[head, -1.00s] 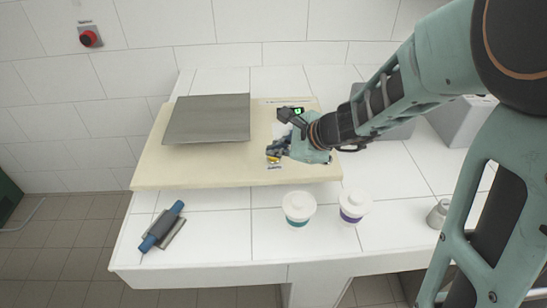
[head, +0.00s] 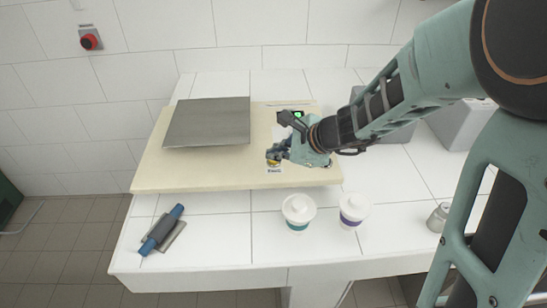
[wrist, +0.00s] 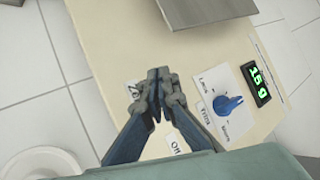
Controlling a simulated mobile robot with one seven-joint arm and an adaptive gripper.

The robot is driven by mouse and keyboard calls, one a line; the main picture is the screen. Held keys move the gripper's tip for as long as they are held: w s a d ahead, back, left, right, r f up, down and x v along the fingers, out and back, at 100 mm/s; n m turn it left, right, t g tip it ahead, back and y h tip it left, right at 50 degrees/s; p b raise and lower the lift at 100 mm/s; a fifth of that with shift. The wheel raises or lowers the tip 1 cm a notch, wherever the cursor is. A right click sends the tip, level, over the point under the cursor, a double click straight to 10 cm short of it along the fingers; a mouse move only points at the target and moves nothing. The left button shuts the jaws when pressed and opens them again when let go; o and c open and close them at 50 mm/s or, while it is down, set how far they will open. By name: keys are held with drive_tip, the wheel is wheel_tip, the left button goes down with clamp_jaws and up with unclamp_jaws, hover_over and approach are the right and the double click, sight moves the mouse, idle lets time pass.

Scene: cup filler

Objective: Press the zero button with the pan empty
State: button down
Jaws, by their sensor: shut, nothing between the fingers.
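The beige scale body (head: 155,174) lies on the counter with a flat steel pan (head: 207,121) on it. The pan's visible surface is bare; the wrist view shows only its corner (wrist: 205,8). A lit green display (wrist: 257,84) shows a non-zero gram reading, tilted and hard to read exactly. A blue knob (wrist: 226,105) sits on a labelled panel beside it. My gripper (head: 273,156) is shut and empty, its fingertips (wrist: 158,76) down by the label that begins with Z (wrist: 133,93). The button is mostly hidden by the fingers; I cannot tell whether they touch it.
A blue-handled tool (head: 162,229) lies front left. A small metal cup (head: 438,217) and grey boxes (head: 465,130) are at right. A red button (head: 90,40) is on the wall.

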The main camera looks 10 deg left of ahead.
drive_tip(key=shift+f, duration=0.2)
drive_tip(key=shift+f+b, duration=0.25)
drive_tip(key=shift+b, duration=0.35)
drive_tip(key=shift+f, duration=0.1)
drive_tip(key=shift+r, duration=0.5)
drive_tip(key=shift+r+p, duration=0.15)
drive_tip(key=shift+p, duration=0.2)
wheel_tip(320, 180, up, 6)
drive_tip(key=p, duration=0.4)
drive_tip(key=shift+p, duration=0.3)
idle(0.5)
